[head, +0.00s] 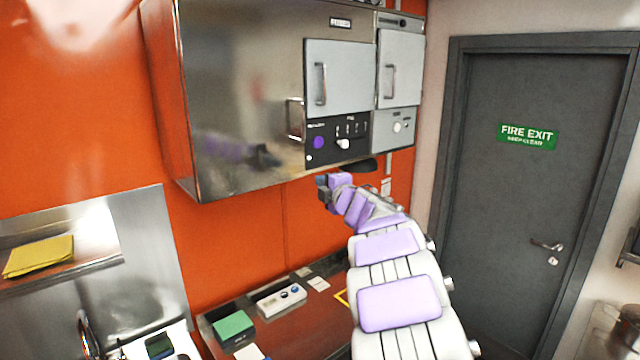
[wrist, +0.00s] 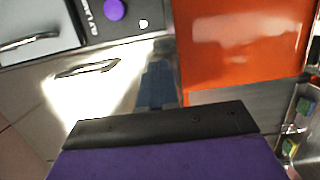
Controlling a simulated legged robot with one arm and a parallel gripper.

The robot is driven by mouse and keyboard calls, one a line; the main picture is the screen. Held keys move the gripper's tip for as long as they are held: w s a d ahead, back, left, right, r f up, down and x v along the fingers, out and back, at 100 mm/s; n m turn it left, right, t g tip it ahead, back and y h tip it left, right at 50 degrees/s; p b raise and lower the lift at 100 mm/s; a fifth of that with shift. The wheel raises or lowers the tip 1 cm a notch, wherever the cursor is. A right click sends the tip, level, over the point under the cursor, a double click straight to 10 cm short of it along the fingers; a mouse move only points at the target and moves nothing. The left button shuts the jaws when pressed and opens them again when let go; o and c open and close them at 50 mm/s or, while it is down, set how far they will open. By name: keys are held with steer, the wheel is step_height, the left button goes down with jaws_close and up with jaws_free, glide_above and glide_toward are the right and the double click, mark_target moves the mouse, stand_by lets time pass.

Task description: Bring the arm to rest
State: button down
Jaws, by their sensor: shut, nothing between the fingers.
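My arm reaches up from the bottom right of the head view, white with purple pads. My gripper (head: 325,187) is at its far end, just below the steel wall cabinet, and looks small there. In the wrist view my gripper (wrist: 158,85) shows as a dark blue-grey finger shape past a black and purple housing. It is shut and holds nothing. The gap between it and the cabinet is hard to judge.
The steel wall cabinet (head: 240,95) has a control panel (head: 337,138) with a purple knob. Below is a dark red counter (head: 275,325) with a green box (head: 233,326) and a white device (head: 279,299). A yellow cloth (head: 39,256) lies on a shelf at left. A grey door (head: 525,210) stands at right.

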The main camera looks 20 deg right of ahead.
steer(key=s+d+f+m+g+h+b, duration=0.1)
steer(key=s+m+h+b, duration=0.1)
steer(key=s+m, duration=0.15)
steer(key=s+d+f+m+h+b, duration=0.2)
steer(key=s, duration=0.3)
steer(key=s+a+f+m+g+b, duration=0.3)
steer(key=s+f+m+g, duration=0.1)
steer(key=s+f, duration=0.45)
steer(key=s+a+f+m+g+h+b, duration=0.1)
steer(key=s+a+f+m+g+b, duration=0.25)
steer(key=s+f, duration=0.45)
steer(key=s+a+f+m+g+b, duration=0.3)
steer(key=s+a+f+m, duration=0.1)
steer(key=s+f, duration=0.4)
steer(key=s+a+f+g+y+b, duration=0.1)
steer(key=s+a+f+g+b, duration=0.1)
steer(key=s+a+f, duration=0.3)
steer(key=s+a+f+g+y+b, duration=0.2)
steer(key=s+a+f, duration=0.4)
steer(key=s, duration=0.5)
steer(key=s+a+f+m+g+y+b, duration=0.1)
steer(key=s+a+f+g, duration=0.3)
steer(key=s, duration=0.5)
steer(key=shift+a+f+y+b, duration=0.3)
steer(key=shift+a+f+b, duration=0.4)
steer(key=shift+f, duration=0.25)
